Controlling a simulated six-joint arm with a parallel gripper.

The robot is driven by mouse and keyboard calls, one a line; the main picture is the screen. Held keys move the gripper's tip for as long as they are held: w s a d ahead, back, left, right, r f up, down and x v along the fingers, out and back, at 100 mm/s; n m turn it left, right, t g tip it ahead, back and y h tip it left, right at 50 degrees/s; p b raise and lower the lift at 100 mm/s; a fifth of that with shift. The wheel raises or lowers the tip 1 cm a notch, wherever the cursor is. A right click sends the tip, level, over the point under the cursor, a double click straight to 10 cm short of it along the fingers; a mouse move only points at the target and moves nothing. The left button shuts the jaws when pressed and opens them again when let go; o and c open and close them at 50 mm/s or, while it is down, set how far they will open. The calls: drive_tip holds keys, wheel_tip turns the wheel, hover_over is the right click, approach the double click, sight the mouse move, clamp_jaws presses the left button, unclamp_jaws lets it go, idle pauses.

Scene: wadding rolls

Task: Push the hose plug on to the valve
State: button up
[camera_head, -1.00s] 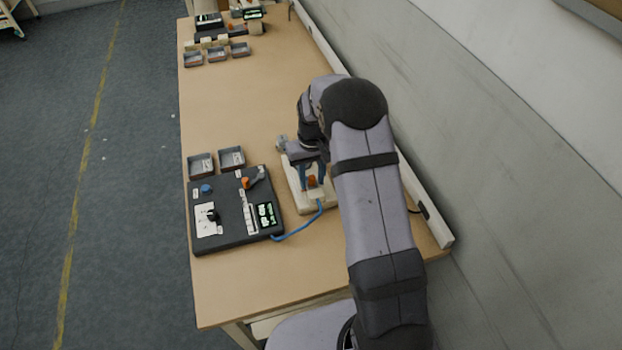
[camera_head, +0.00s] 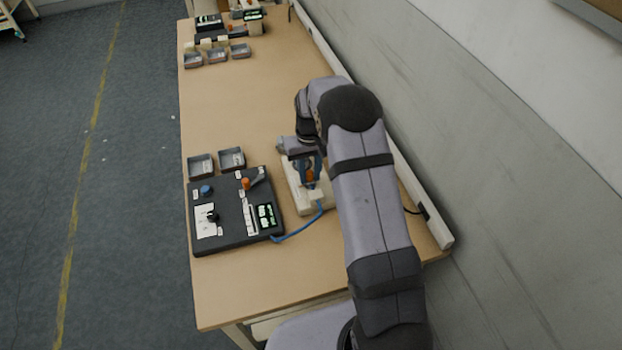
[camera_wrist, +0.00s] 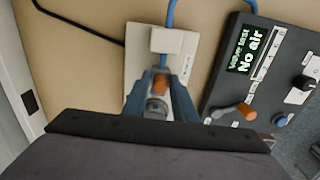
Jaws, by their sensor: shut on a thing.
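My gripper (camera_wrist: 163,92) points down over a white fixture (camera_wrist: 136,72), with its two blue fingers close together. They are shut on the orange hose plug (camera_wrist: 160,84); it also shows in the head view (camera_head: 310,175). A grey round metal part (camera_wrist: 157,108), seemingly the valve, shows right beside the plug, partly hidden by the fingers and wrist. I cannot tell whether plug and valve touch. A blue hose (camera_wrist: 170,12) runs into a white block (camera_wrist: 168,40) on the fixture, in line with the plug.
A black test box (camera_head: 235,225) stands left of the fixture in the head view; its screen (camera_wrist: 246,48) reads "Valve test No air". It carries an orange lever (camera_wrist: 247,110) and a blue button (camera_wrist: 280,120). Two grey trays (camera_head: 201,166) stand behind it. A wall rail runs along the right.

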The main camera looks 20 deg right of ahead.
drive_tip(key=shift+w, duration=1.3)
drive_tip(key=o, duration=0.5)
drive_tip(key=shift+o, duration=0.2)
drive_tip(key=shift+r, duration=0.1)
drive_tip(key=shift+r+p, duration=2.45)
drive_tip(key=shift+r, duration=0.95)
